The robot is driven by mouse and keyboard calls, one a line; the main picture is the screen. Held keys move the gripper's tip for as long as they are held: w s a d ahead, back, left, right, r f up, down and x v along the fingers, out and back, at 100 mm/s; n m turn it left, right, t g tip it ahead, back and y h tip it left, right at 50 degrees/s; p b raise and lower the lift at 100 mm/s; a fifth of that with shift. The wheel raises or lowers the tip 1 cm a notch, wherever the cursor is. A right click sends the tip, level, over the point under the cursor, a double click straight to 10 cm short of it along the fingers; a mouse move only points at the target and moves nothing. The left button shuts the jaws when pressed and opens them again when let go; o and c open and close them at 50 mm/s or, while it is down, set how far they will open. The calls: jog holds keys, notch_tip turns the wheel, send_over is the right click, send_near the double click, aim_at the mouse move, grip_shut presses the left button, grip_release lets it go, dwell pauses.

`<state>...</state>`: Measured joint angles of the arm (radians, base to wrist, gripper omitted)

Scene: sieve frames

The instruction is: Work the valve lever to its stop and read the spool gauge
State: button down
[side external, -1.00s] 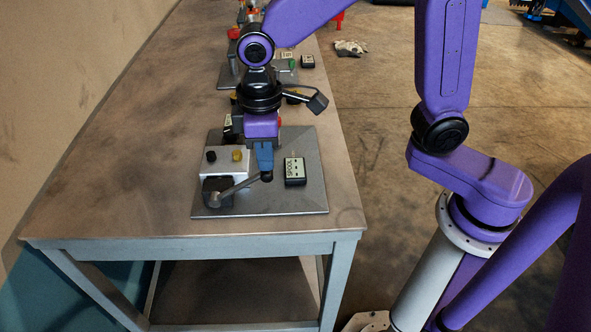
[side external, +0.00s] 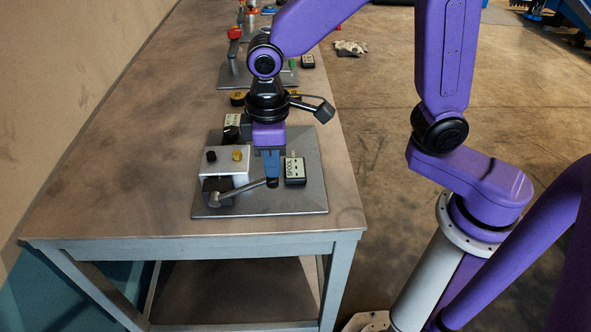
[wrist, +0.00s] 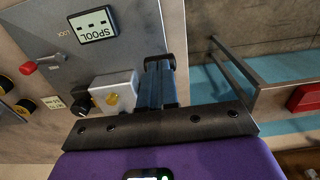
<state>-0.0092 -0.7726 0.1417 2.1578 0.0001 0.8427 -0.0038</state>
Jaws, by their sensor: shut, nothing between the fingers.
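The valve lever (side external: 240,193) is a grey bar that runs from a pivot at the front of the valve block (side external: 224,175) rightward to a black knob (side external: 272,183). My gripper (side external: 271,178) is shut with blue fingers, its tips at the knob; whether they press it I cannot tell. In the wrist view my gripper (wrist: 160,62) hides most of the lever. The spool gauge (side external: 295,171) is a black-framed box just right of the fingers. In the wrist view the gauge (wrist: 93,25) shows a pale face lettered SPOOL with dark marks, too small to read.
A grey baseplate (side external: 310,200) carries the block and gauge near the bench's front edge. The block has yellow and black knobs on top. Another station with a red-handled lever (side external: 235,33) stands farther back. Bare bench top (side external: 110,180) lies to the left.

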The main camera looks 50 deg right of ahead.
jog(key=shift+s+d+f, duration=0.1)
jog(key=shift+f, duration=0.35)
jog(key=shift+s+d+f, duration=0.2)
jog(key=shift+f, duration=0.3)
dwell(0.5)
jog(key=shift+r, duration=1.55)
jog(key=shift+w+a+r, duration=0.2)
jog(key=shift+r, duration=0.3)
jog(key=shift+w+a+r, duration=0.2)
jog(key=shift+r, duration=0.25)
jog(key=shift+w+a+r, duration=0.2)
jog(key=shift+r, duration=0.3)
jog(key=shift+r, duration=0.15)
